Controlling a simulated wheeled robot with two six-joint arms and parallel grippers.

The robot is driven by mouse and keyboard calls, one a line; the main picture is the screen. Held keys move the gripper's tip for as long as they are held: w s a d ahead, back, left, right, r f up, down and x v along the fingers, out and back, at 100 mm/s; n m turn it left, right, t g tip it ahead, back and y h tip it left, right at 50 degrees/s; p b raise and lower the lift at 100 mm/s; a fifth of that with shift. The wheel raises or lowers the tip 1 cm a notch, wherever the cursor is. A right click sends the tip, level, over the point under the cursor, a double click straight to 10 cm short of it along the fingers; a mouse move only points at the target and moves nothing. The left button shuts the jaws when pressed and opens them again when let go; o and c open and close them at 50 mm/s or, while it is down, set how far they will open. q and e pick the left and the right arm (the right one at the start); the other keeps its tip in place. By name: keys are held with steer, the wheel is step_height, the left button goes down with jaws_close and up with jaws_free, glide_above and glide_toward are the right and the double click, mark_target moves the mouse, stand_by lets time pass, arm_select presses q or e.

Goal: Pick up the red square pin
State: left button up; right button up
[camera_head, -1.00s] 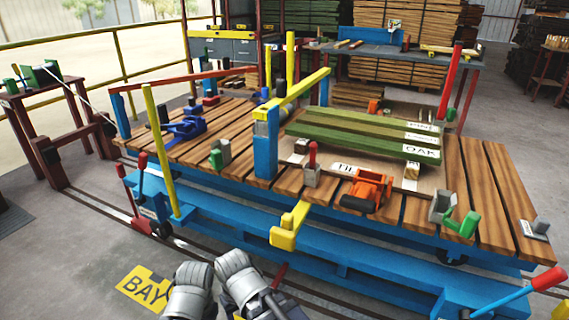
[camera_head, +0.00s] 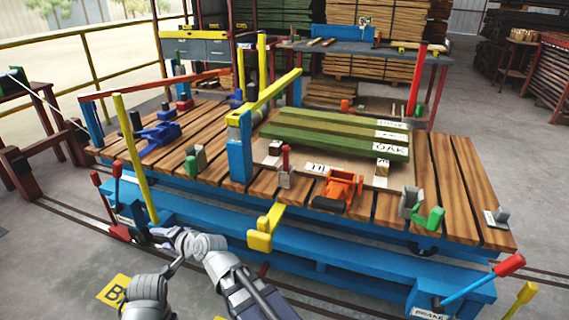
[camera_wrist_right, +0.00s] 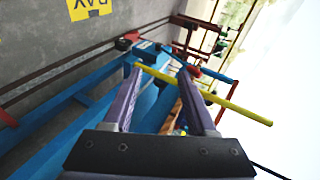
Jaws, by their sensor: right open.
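A small red upright pin (camera_head: 286,157) stands in a grey block on the front part of the wooden deck; its square section is too small to confirm. My right gripper (camera_head: 163,238) is low at the front left of the blue cart, well left of the pin and apart from it. In the right wrist view its two purple fingers (camera_wrist_right: 161,72) are spread with nothing held between them. A yellow post (camera_wrist_right: 235,108) shows around and beyond the fingertips. I cannot make out the pin in the right wrist view. My left gripper is not in view.
The yellow post (camera_head: 135,160) rises at the cart's front left, near my right gripper. A yellow bar (camera_head: 270,95) on a blue post and an orange clamp (camera_head: 338,190) flank the pin. Green boards (camera_head: 335,135) lie behind it. A red lever (camera_head: 510,264) sticks out at right.

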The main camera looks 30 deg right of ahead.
mark_target(284, 157)
steer(key=w+d+r+m+t+h+p, duration=0.1)
steer(key=w+d+r+m+t+h, duration=0.3)
steer(key=d+r+m, duration=0.45)
steer(key=w+d+r+m+t+h+p, duration=0.1)
steer(key=w+d+r+m+t+h, duration=0.35)
steer(key=d+m, duration=0.7)
steer(key=s+d+m+g+h, duration=0.2)
steer(key=d+m+h, duration=0.2)
steer(key=d+m, duration=0.1)
steer(key=s+d+m+g+h+p, duration=0.1)
steer(key=s+d+m+g+h, duration=0.2)
steer(key=d+m, duration=0.2)
steer(key=s+d+m+g+h, duration=0.3)
steer(key=d+m+h, duration=0.1)
steer(key=d, duration=0.3)
steer(key=shift+m+h, duration=0.35)
steer(key=shift+m, duration=0.35)
steer(key=shift+x, duration=1.35)
steer(key=x, duration=0.5)
steer(key=shift+s+d, duration=0.1)
steer(key=shift+d, duration=0.1)
steer(key=shift+c, duration=0.2)
jaws_close()
